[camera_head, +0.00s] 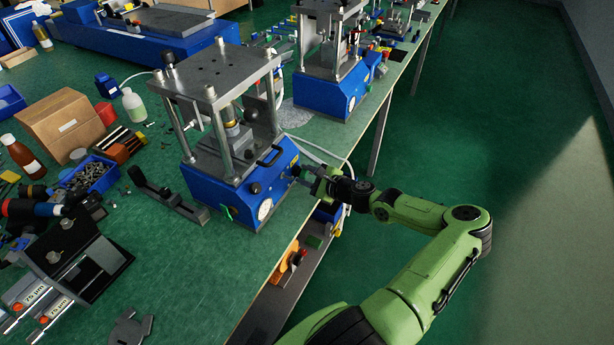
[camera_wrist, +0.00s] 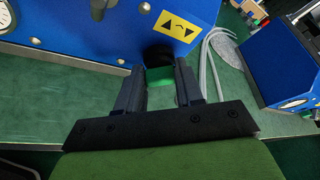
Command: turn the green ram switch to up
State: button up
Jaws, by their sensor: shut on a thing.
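The near press has a blue base (camera_head: 230,199) with a steel four-post frame on top. My gripper (camera_head: 308,177) reaches the right side of this base from the right. In the wrist view, my gripper (camera_wrist: 159,76) has its two dark fingers shut on a small green block, the green ram switch (camera_wrist: 160,74). The switch lies between the fingers in front of the blue panel, under a yellow label (camera_wrist: 177,27) with black arrow marks. A dark shape or shadow sits just behind the switch. Its exact up or down position is hard to tell. The switch is hidden in the head view.
A second blue press (camera_head: 335,92) stands further along the bench (camera_head: 160,260). A pale hose (camera_head: 322,150) loops beside my gripper. A round gauge (camera_head: 265,209) is on the base's front. Boxes, bottles and tools crowd the left. Open floor lies to the right.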

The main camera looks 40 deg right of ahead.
jog(key=n+b, duration=0.1)
jog(key=n+t+h+b, duration=0.1)
jog(key=b, duration=0.1)
jog(key=shift+a+f+n, duration=0.1)
jog(key=shift+f+n, duration=0.2)
jog(key=shift+f, duration=0.05)
jog(key=n+t+b, duration=0.1)
jog(key=n+b, duration=0.1)
jog(key=b, duration=0.1)
jog(key=shift+f+h, duration=0.2)
jog(key=shift+h, duration=0.2)
jog(key=n+t+b, duration=0.1)
jog(key=n+b, duration=0.1)
jog(key=b, duration=0.2)
jog(key=shift+a+n, duration=0.1)
jog(key=shift+n, duration=0.2)
jog(key=shift+n+t+b, duration=0.3)
jog(key=shift+n+b, duration=0.2)
jog(key=shift+b, duration=0.45)
jog(key=shift+r, duration=0.1)
jog(key=o, duration=1)
jog(key=shift+o, duration=0.2)
